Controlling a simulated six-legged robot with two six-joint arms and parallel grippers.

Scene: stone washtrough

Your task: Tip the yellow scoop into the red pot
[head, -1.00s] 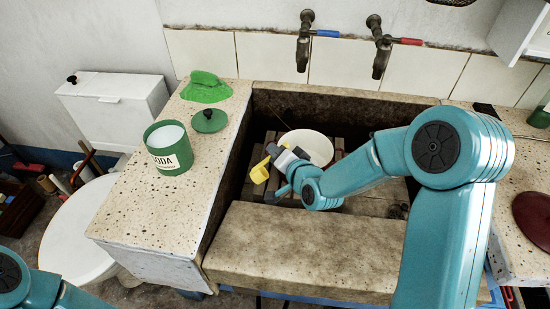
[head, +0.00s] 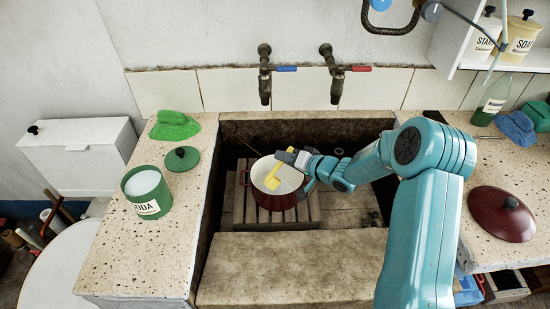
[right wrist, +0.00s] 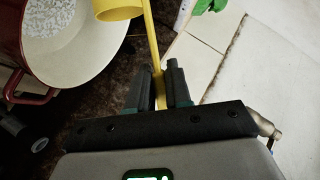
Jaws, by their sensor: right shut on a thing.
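The red pot (head: 273,212), white inside, stands on wooden slats in the stone trough. The right wrist view shows its rim and red handle (right wrist: 30,97), with a pale speckled patch inside. My right gripper (head: 295,157) is shut on the handle of the yellow scoop (head: 272,181). In the head view the scoop's cup shows against the pot's opening. In the right wrist view the scoop (right wrist: 118,9) hangs beyond my fingertips (right wrist: 160,78), beside the pot's rim. I cannot see what the cup holds. My left gripper is not in view.
An open green SODA tin (head: 146,190), its green lid (head: 182,159) and a green cloth (head: 174,126) are on the left ledge. A dark red lid (head: 502,214) lies on the right ledge. Two taps (head: 264,80) hang over the trough's back. The front stone ledge (head: 290,265) is clear.

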